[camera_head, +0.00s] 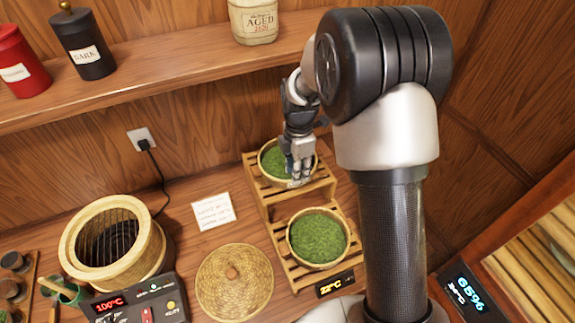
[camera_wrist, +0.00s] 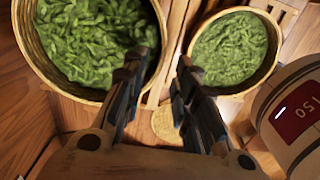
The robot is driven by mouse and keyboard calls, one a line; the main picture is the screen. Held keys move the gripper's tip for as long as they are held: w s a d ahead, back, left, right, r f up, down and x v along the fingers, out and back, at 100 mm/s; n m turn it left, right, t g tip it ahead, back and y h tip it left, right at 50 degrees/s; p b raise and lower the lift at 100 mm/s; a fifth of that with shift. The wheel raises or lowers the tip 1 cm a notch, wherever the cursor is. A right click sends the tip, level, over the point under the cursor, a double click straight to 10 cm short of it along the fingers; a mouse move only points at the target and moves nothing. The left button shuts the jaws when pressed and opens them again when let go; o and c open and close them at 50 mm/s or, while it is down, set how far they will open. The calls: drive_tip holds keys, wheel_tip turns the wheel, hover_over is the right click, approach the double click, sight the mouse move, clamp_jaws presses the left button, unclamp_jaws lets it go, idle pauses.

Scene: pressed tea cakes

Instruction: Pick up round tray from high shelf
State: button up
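A round woven tray of green leaves (camera_head: 268,150) sits on the upper tier of a slatted wooden stand (camera_head: 258,196). A second round tray of leaves (camera_head: 318,238) sits on the lower tier. My gripper (camera_head: 298,176) is over the right side of the upper tray and hides part of it. In the wrist view, my gripper (camera_wrist: 158,70) is open and empty. The smaller tray (camera_wrist: 230,48) is at the right. I cannot tell whether a finger touches the rim.
A wall shelf above holds a red canister (camera_head: 18,62), a black canister (camera_head: 83,45) and a pale jar (camera_head: 254,20). On the counter are a woven lid (camera_head: 234,282), a round basket heater (camera_head: 112,240) and a white card (camera_head: 213,212). A white container with a red label (camera_wrist: 295,115) is close at right.

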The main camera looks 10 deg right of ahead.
drive_tip(key=f, duration=0.3)
drive_tip(key=f+b, duration=0.1)
drive_tip(key=f, duration=0.1)
drive_tip(key=shift+w+d+f, duration=0.1)
drive_tip(key=shift+w+d, duration=0.15)
drive_tip(key=shift+d, duration=0.05)
drive_tip(key=shift+c, duration=0.3)
clamp_jaws()
